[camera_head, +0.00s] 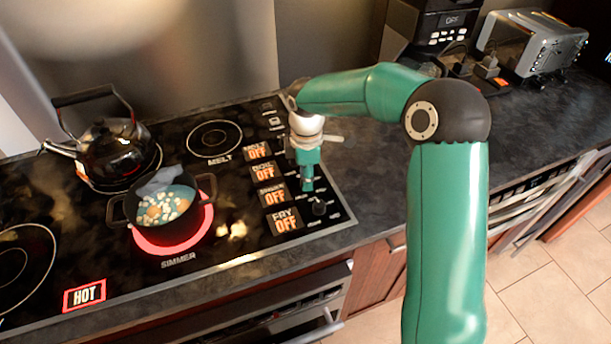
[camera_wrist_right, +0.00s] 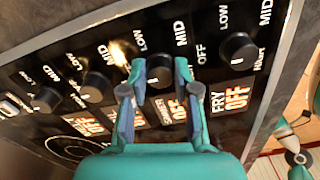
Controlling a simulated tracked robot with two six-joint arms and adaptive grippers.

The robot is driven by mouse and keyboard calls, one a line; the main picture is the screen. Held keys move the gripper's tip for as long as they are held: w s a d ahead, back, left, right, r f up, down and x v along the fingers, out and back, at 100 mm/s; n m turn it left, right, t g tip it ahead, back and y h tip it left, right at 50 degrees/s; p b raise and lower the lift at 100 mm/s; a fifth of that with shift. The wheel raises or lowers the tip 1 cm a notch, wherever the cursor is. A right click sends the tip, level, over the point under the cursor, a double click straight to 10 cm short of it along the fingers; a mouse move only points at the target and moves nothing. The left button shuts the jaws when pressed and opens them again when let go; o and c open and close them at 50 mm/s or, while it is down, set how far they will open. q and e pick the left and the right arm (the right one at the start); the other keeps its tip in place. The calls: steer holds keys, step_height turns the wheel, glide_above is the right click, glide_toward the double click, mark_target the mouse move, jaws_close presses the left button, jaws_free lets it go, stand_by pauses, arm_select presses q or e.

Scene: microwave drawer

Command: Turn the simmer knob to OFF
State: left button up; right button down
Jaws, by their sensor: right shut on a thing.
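My right gripper (camera_head: 307,180) reaches down over the knob row at the right side of the cooktop. In the right wrist view, its fingers (camera_wrist_right: 160,66) are on either side of the black simmer knob (camera_wrist_right: 159,76) and closed on it. The simmer display (camera_head: 273,195) reads OFF; it also shows behind the fingers in the wrist view (camera_wrist_right: 166,113). The head view hides the simmer knob behind the gripper. The exact pointer direction is hard to tell. The simmer burner (camera_head: 196,228) glows red under a dark pot. My left gripper is out of view.
The fry knob (camera_head: 319,207) sits close beside the gripper, also in the wrist view (camera_wrist_right: 238,50). The pot (camera_head: 125,210) holds liquid and pale pieces. A black kettle (camera_head: 113,150) stands behind it. A HOT sign (camera_head: 84,294) is lit. A toaster (camera_head: 535,45) stands at the back right.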

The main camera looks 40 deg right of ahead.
steer(key=shift+w+r, duration=0.15)
steer(key=shift+w, duration=0.1)
steer(key=c, duration=1)
jaws_free()
steer(key=shift+o, duration=0.7)
steer(key=shift+s, duration=0.1)
step_height(320, 180, up, 12)
steer(key=shift+f, duration=0.2)
